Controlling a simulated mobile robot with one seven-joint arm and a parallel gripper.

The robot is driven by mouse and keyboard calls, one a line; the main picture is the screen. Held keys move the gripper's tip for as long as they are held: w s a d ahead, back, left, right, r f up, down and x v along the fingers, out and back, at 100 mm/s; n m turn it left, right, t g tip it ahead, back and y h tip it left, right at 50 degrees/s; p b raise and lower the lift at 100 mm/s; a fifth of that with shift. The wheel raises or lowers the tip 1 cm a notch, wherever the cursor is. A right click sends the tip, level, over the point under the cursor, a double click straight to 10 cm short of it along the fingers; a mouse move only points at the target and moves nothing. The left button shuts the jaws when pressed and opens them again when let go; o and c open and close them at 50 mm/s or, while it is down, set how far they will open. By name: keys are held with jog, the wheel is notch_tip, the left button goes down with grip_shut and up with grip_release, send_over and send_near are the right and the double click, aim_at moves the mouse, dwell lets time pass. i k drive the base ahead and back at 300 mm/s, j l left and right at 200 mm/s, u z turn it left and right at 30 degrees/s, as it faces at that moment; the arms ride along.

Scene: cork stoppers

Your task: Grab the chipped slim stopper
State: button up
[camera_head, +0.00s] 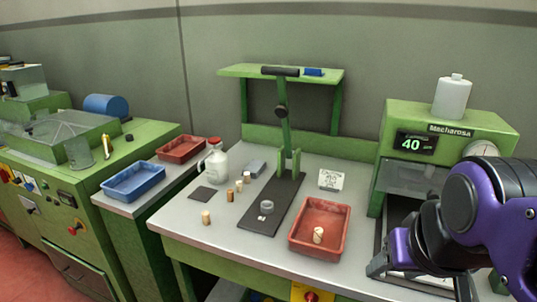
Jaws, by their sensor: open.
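Several small cork stoppers stand upright on the grey bench. A pale tan one (206,217) is nearest the front edge. A darker, slim one (230,195) stands behind it, with another (239,186) and a further one (247,177) close by. One more pale stopper (318,235) is inside the red tray on the right. At this size I cannot tell which stopper is chipped. My gripper (420,279) is at the lower right, on my purple arm, open and well to the right of the stoppers. Nothing shows between its fingers.
The red tray (336,252) lies between my gripper and the loose stoppers. A black base plate (256,225) with a lever press stands mid-bench, holding a small grey ring (266,207). A white bottle (216,168) stands behind the stoppers. The green Macharosa machine (456,130) is at right.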

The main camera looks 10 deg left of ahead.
aim_at(239, 185)
jog(key=u, duration=0.8)
jog(key=z, duration=0.4)
jog(key=j+z, duration=0.15)
jog(key=z, duration=0.25)
jog(key=j+z, duration=0.1)
jog(key=z, duration=0.35)
jog(key=j+z, duration=0.65)
jog(key=j, duration=0.15)
jog(key=k+j+z, duration=0.1)
jog(key=j, duration=0.3)
jog(key=k+j+z, duration=0.15)
jog(key=j, duration=0.25)
